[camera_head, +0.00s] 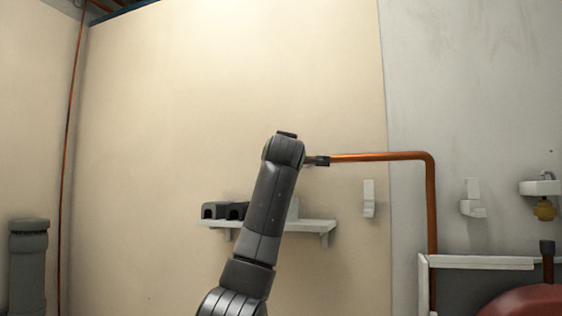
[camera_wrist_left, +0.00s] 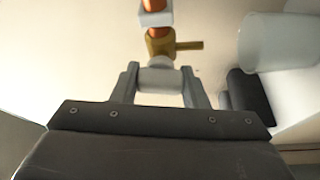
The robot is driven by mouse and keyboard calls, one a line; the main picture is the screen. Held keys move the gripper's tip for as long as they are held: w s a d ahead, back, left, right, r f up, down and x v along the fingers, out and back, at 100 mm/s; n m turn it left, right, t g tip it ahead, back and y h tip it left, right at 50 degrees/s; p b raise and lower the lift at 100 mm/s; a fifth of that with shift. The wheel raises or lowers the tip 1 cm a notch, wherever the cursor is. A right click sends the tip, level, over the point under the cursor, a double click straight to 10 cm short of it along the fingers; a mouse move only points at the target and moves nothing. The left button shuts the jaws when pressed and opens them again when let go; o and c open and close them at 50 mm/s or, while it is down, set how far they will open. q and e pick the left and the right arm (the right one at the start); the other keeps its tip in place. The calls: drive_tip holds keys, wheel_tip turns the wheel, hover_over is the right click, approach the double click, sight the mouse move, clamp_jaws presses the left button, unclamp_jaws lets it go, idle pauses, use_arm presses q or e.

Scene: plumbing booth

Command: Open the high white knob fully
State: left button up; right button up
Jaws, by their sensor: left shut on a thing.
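The white knob (camera_wrist_left: 158,79) sits between the two fingers of my left gripper (camera_wrist_left: 160,84) in the left wrist view, and the fingers are shut on it. Just beyond it is a brass valve body (camera_wrist_left: 160,44) with a side stub pointing right, in line with a copper pipe. In the head view my left arm rises from the bottom to the left end of the copper pipe (camera_head: 385,156); my wrist hides the knob and the fingers there. A dark fitting (camera_head: 321,161) shows at the pipe end. My right gripper is in neither view.
A white shelf (camera_head: 318,226) with dark blocks (camera_head: 212,211) is on the wall behind my arm. White wall brackets (camera_head: 369,198) are to the right. A brass-coloured valve (camera_head: 544,209) hangs far right above a red rounded object (camera_head: 525,302). The wall above my arm is clear.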

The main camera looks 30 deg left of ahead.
use_arm(q)
drive_tip(key=shift+n+g+h, duration=0.3)
drive_tip(key=shift+n+g, duration=0.1)
drive_tip(key=shift+n, duration=0.7)
drive_tip(key=o, duration=1)
drive_tip(key=shift+s+d+f+b, duration=0.15)
drive_tip(key=shift+s+d+b, duration=0.1)
drive_tip(key=shift+s+b, duration=0.05)
drive_tip(key=b+v, duration=0.8)
drive_tip(key=v, duration=0.8)
drive_tip(key=shift+s+d, duration=0.15)
drive_tip(key=shift+s, duration=0.15)
